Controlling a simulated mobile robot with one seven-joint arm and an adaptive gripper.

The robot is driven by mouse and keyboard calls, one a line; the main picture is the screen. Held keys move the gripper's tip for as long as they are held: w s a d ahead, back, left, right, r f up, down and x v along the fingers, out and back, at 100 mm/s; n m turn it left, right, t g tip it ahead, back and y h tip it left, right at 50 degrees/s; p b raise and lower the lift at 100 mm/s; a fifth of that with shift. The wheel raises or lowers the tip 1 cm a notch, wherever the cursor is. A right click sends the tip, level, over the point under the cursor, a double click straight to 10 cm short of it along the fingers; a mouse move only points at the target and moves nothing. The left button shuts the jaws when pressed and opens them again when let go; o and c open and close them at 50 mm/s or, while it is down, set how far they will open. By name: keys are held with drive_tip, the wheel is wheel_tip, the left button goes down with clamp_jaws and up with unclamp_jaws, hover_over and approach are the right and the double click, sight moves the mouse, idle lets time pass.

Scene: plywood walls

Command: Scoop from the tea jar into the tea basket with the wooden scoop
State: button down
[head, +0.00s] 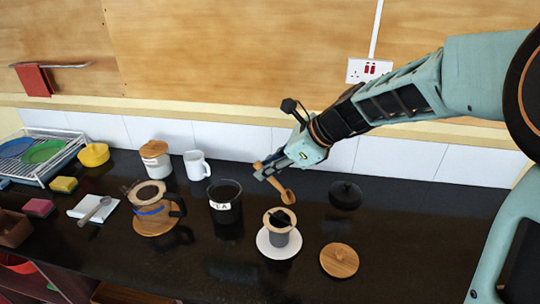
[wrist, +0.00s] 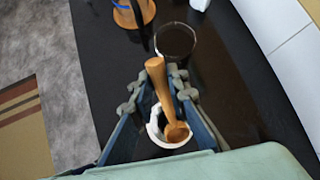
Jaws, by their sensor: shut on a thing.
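My gripper (head: 272,171) is shut on the wooden scoop (head: 287,195), fingers around its handle. The scoop also shows between the fingers in the wrist view (wrist: 160,78), its bowl toward the bottom. In the head view the bowl hangs just above the tea basket. I cannot tell whether the bowl holds tea. The tea basket (head: 281,236), a grey vessel with a wooden collar, stands on a white saucer (head: 265,246). The open tea jar (head: 226,206), dark with a TEA label, stands left of it; it shows beyond the fingers in the wrist view (wrist: 175,40).
A glass pot (head: 150,208) with a wooden ring stands left of the jar. A white mug (head: 197,165) and a lidded canister (head: 155,160) are behind. A black lid (head: 345,195) and a wooden lid (head: 339,260) lie to the right. The counter's right end is clear.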

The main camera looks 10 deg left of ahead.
drive_tip(key=shift+a+r+h+p, duration=0.25)
drive_tip(key=shift+a+h+p, duration=0.15)
drive_tip(key=shift+p, duration=0.5)
drive_tip(key=shift+a+f, duration=0.1)
drive_tip(key=shift+f, duration=0.2)
drive_tip(key=shift+s+a+f+h, duration=0.1)
drive_tip(key=shift+a+f+h, duration=0.15)
drive_tip(key=shift+a+h, duration=0.55)
drive_tip(key=a+h, duration=0.1)
drive_tip(key=h, duration=0.1)
drive_tip(key=a+f+h, duration=0.1)
drive_tip(key=a+h, duration=0.1)
drive_tip(key=h, duration=0.1)
drive_tip(key=a+n+h, duration=0.1)
drive_tip(key=h, duration=0.1)
drive_tip(key=shift+a+f, duration=0.15)
drive_tip(key=shift+f, duration=0.2)
